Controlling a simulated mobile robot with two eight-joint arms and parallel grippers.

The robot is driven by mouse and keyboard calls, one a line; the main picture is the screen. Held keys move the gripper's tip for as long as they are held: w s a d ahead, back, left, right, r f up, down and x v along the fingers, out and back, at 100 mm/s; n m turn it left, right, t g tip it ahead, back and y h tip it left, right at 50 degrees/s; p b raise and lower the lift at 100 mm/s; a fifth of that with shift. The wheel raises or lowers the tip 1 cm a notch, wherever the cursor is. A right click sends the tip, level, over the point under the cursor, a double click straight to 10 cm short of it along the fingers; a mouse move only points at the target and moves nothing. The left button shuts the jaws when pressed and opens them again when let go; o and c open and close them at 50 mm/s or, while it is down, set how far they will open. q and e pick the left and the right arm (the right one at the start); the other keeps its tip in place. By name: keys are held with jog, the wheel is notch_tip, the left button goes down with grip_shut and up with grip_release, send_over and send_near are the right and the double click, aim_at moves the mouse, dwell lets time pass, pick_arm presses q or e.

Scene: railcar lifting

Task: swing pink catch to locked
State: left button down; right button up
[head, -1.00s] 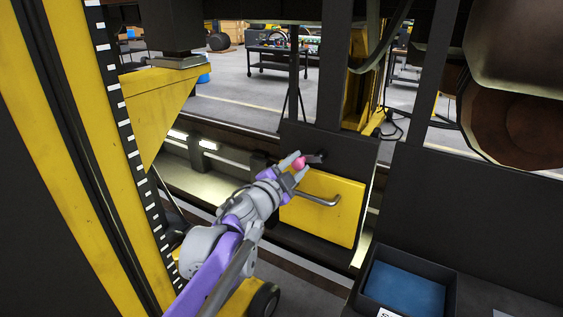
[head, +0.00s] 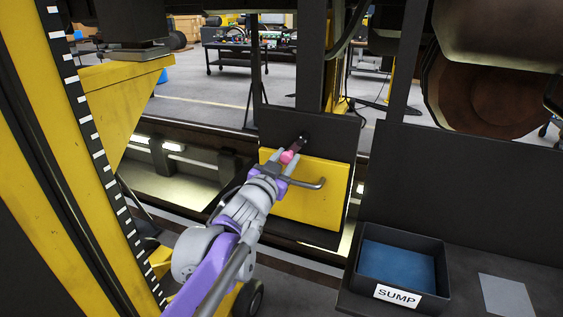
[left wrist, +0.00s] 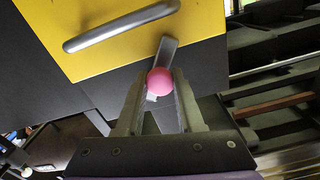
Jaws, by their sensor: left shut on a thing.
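The pink catch (head: 288,156) has a round pink knob on a dark lever. Its lever runs from a pivot on the dark panel down to the knob, in front of the top edge of the yellow door (head: 308,203). My left gripper (head: 283,163) is shut on the pink knob. In the left wrist view the pink knob (left wrist: 160,82) sits between the two fingertips (left wrist: 158,88), and the grey lever reaches onto the yellow door (left wrist: 100,22). A grey bar handle (head: 305,184) is on the door. My right gripper is not in view.
A yellow lifting column (head: 40,150) with a bracket stands at the left. A brown wheel (head: 480,92) hangs at the upper right.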

pick_arm(q)
jog(key=n, duration=0.1)
jog(key=d+n+b, duration=0.1)
jog(key=n, duration=0.1)
jog(key=shift+s+f+n, duration=0.2)
jog(key=shift+f+n, duration=0.1)
jog(key=shift+f, duration=0.1)
jog(key=shift+s+d+n+b, duration=0.1)
jog(key=shift+d+n+b, duration=0.15)
jog(key=shift+n, duration=0.6)
jog(key=shift+s+d+n+b, duration=0.15)
jog(key=shift+d+n, duration=0.15)
jog(key=shift+n, duration=0.55)
jog(key=c, duration=0.5)
grip_release()
jog(key=b+v, duration=0.1)
jog(key=v, duration=0.9)
jog(key=shift+s+a, duration=0.1)
jog(key=shift+s, duration=0.25)
